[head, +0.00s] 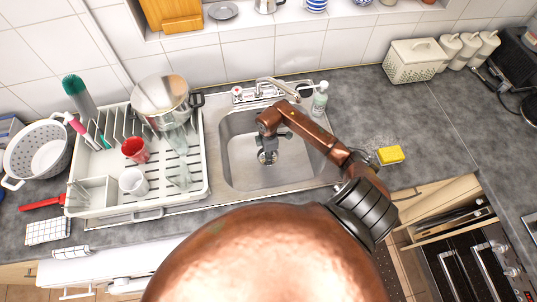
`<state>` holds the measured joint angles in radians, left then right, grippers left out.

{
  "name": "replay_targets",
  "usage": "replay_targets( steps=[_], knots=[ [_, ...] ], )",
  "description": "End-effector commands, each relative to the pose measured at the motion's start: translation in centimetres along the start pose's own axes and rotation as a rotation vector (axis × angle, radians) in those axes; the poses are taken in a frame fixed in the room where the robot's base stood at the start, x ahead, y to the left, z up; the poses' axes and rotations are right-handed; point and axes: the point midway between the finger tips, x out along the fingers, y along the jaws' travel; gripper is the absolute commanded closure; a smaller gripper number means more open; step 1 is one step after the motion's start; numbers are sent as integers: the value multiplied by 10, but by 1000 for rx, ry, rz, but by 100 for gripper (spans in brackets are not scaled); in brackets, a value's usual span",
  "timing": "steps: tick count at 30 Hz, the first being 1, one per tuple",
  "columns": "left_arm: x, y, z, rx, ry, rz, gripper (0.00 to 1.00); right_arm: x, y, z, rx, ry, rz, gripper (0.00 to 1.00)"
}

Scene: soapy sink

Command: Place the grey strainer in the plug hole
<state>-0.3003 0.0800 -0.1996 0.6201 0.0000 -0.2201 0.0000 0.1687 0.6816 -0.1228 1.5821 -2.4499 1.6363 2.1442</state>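The steel sink basin (238,172) is in the middle of the head view. My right arm reaches over it from the right, and my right gripper (268,150) points down into the basin. Right below its fingertips is a small round grey piece (267,158), which looks like the strainer at the plug hole. The fingers partly cover it. I cannot tell whether they grip it, or whether it sits in the hole or above it. My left gripper is out of view.
The tap (280,88) and a soap bottle (320,98) stand behind the basin. A dish rack (98,198) with a pot (161,98) and cups is on the left. A yellow sponge (391,154) lies to the right. The basin's left side is clear.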

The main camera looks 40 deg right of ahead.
Motion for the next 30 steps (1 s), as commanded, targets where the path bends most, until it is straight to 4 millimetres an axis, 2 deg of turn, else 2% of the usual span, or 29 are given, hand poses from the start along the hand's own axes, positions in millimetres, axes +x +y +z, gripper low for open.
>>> replay_targets(
  steps=[6,17,20,30],
  knots=[
    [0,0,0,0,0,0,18,0,-1,0,0,-1,-1,72],
    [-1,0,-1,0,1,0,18,-5,0,0,-1,-1,-1,72],
    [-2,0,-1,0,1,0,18,-18,0,1,-2,-1,2,72],
    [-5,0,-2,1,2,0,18,-89,1,0,-1,-1,3,72]
  ],
)
